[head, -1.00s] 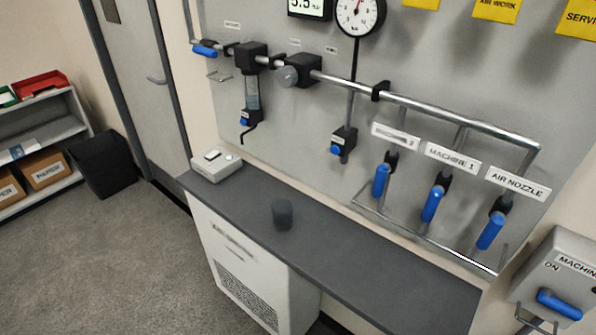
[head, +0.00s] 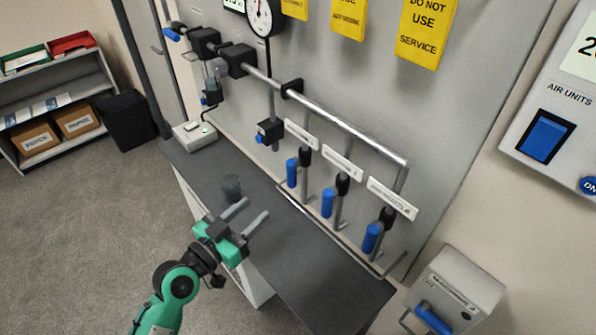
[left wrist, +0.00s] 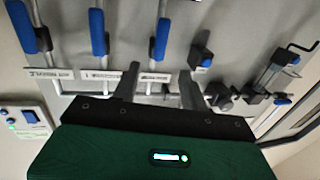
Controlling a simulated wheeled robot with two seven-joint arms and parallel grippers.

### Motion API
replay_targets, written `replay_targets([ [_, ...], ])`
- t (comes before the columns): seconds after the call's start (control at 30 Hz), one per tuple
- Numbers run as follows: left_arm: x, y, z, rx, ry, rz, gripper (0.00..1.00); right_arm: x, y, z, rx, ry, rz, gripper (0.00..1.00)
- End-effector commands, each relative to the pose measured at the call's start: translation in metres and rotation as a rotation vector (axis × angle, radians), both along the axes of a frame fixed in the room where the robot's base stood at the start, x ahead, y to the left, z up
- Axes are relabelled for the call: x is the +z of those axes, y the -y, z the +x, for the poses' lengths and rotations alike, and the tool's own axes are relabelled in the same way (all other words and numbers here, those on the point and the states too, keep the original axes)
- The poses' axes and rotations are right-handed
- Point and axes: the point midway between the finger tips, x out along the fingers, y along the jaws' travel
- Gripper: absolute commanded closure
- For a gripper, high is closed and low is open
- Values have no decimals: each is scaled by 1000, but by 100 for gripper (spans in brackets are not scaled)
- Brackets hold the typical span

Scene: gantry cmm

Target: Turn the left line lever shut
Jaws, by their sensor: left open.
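Three blue-handled levers hang side by side on drop pipes under the sloping silver pipe on the grey panel. The left line lever (head: 291,173) is the leftmost in the head view, with its handle pointing down along its pipe. In the left wrist view, where the panel appears upside down, it is the rightmost of the three (left wrist: 161,38). My left gripper (head: 256,210) is open and empty over the dark bench top, below and apart from the left lever. Its two fingers (left wrist: 159,75) point toward the panel. My right gripper is not in view.
The middle lever (head: 327,202) and right lever (head: 372,237) hang close beside the left one. A dark cup-like object (head: 231,187) stands on the bench (head: 300,265) near my left gripper. A grey box with a blue handle (head: 435,318) is at the lower right.

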Motion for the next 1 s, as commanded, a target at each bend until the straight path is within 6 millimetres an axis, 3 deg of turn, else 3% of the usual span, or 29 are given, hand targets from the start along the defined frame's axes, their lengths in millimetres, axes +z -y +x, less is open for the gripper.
replay_targets([
  [0.2,10,13,18,-3,10,-5,56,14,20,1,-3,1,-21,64],
  [0.7,8,66,97,-4,8,-3,56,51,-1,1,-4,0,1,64],
  [1.0,4,77,113,-4,7,-1,56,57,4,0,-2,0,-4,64],
])
